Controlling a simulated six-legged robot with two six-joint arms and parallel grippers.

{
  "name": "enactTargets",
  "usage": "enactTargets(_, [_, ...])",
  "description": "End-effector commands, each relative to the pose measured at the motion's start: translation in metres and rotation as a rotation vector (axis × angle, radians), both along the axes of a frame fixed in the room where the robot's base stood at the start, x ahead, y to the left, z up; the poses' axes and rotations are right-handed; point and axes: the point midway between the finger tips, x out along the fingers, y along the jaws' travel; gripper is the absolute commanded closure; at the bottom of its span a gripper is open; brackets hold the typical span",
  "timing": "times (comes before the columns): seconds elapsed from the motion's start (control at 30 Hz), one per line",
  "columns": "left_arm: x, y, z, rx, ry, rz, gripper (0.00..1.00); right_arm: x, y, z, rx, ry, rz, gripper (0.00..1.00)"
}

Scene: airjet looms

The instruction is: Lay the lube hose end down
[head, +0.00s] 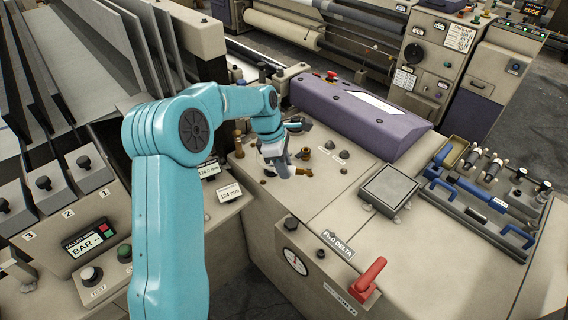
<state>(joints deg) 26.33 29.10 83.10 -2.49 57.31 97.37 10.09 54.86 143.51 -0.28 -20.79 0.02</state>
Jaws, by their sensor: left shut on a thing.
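My left arm comes in from the lower left and reaches over the beige machine top (345,205). My left gripper (287,164) is low over that top, among small brass fittings (330,146). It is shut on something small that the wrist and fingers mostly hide. I cannot clearly make out the lube hose end or its hose, nor whether the held thing touches the surface. My right gripper is not in view.
A purple cover (355,115) lies behind the gripper. A grey square pad (388,188), a tool tray (445,200) and a red lever (368,280) are to the right. A control panel (90,240) is at the left. Bare machine top lies between the gripper and the pad.

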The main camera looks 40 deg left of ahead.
Motion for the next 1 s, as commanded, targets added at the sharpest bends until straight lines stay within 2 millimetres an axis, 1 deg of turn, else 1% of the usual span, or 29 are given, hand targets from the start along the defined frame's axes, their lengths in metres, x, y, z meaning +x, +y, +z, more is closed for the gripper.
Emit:
enactTargets(0.07, [0.0, 0.001, 0.004, -0.005, 0.007, 0.002, 1.0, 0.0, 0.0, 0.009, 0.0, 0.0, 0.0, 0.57])
enactTargets(0.1, [0.0, 0.0, -0.006, -0.004, 0.006, 0.001, 1.0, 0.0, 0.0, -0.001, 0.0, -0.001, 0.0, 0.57])
enactTargets(0.6, [0.0, 0.001, -0.068, -0.003, 0.006, 0.001, 1.0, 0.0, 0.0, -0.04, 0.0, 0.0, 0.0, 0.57])
enactTargets(0.77, [0.0, 0.001, -0.077, -0.003, 0.006, 0.001, 1.0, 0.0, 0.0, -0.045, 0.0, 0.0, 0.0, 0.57])
enactTargets(1.0, [0.0, 0.001, -0.077, -0.003, 0.006, 0.0, 1.0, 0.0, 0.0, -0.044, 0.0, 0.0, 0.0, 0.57])
